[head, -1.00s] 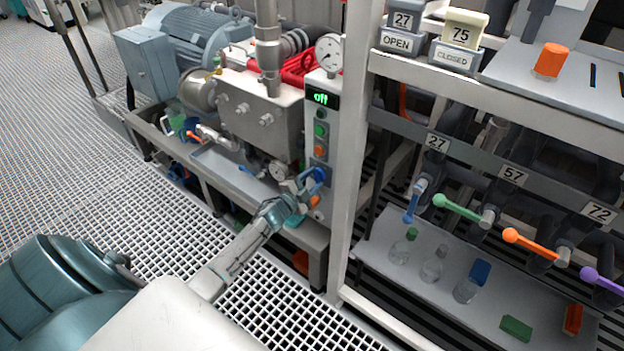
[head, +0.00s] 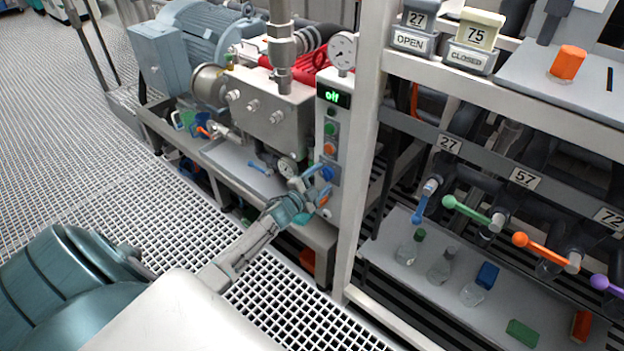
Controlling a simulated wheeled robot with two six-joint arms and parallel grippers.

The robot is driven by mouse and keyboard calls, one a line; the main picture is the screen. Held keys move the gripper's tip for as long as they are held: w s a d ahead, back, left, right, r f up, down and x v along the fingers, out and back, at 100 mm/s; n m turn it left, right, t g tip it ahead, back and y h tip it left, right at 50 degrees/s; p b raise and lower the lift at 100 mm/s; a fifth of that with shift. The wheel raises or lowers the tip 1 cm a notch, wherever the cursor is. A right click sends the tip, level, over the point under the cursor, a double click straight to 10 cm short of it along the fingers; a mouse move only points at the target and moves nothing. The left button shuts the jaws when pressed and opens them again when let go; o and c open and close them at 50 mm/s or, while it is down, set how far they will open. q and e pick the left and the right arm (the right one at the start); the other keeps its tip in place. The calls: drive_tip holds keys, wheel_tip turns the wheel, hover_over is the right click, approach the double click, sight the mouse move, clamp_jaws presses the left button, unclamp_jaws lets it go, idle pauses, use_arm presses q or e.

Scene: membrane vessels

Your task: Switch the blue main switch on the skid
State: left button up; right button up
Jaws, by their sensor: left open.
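The blue main switch (head: 326,173) is a round blue knob low on the narrow grey control panel (head: 329,118) of the skid. A small display (head: 334,95) at the panel's top reads "off" in green. My left gripper (head: 313,187) is open at the panel, its fingers close around or just in front of the blue switch. I cannot tell whether they touch it. My right gripper is not in view.
Green and orange buttons (head: 330,148) sit above the switch. A rack post (head: 361,150) stands close right of the panel. Further right are coloured valve levers (head: 465,211) and a shelf with bottles (head: 440,266). Grating floor (head: 110,200) is free at left.

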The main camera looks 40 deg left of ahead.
use_arm(q)
drive_tip(key=s+b, duration=0.1)
drive_tip(key=s, duration=0.9)
drive_tip(key=shift+s+a+b, duration=0.2)
drive_tip(key=shift+a+b, duration=0.15)
drive_tip(key=shift+a, duration=0.05)
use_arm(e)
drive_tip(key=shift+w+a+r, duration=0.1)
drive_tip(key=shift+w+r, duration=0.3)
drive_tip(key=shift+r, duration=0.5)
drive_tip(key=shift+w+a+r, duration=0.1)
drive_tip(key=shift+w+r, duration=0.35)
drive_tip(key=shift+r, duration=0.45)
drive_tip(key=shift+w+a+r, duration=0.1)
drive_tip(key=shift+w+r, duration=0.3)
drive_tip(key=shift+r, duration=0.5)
